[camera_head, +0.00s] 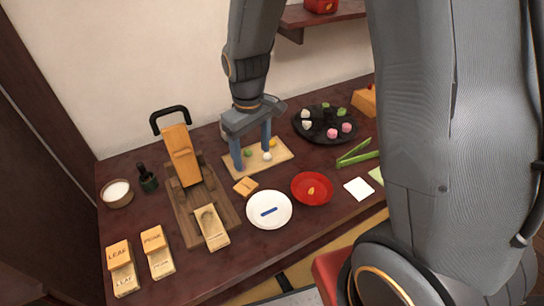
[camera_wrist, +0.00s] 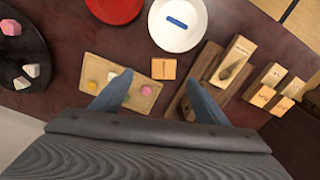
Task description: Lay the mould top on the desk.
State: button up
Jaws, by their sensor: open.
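The mould top, a small square orange-tan wooden block (camera_head: 245,187), appears to lie flat on the dark desk (camera_head: 285,240), between the wooden board and the white plate. It also shows in the wrist view (camera_wrist: 164,68), framed between the fingers and apart from them. My gripper (camera_head: 253,160) is open and empty, fingers pointing down over the board, behind the block. In the wrist view both blue-grey fingertips show, spread apart (camera_wrist: 158,82). The pale mould base (camera_head: 212,228) with a hollow sits at the front of the wooden press.
The press (camera_head: 182,157) with its black handle stands left. LEAF (camera_head: 122,268) and another labelled mould (camera_head: 157,252) stand front left. The board (camera_head: 230,168) holds small coloured pieces. A white plate (camera_head: 283,217), red dish (camera_head: 326,197), green tongs (camera_head: 362,158) and black platter (camera_head: 299,127) lie right.

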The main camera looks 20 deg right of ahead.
jog(key=s+d+r+m, duration=0.5)
jog(key=s+d+m, duration=0.1)
jog(key=s+d, duration=0.3)
jog(key=shift+s+r+t, duration=0.35)
jog(key=shift+s+t, duration=0.05)
jog(key=shift+s, duration=0.5)
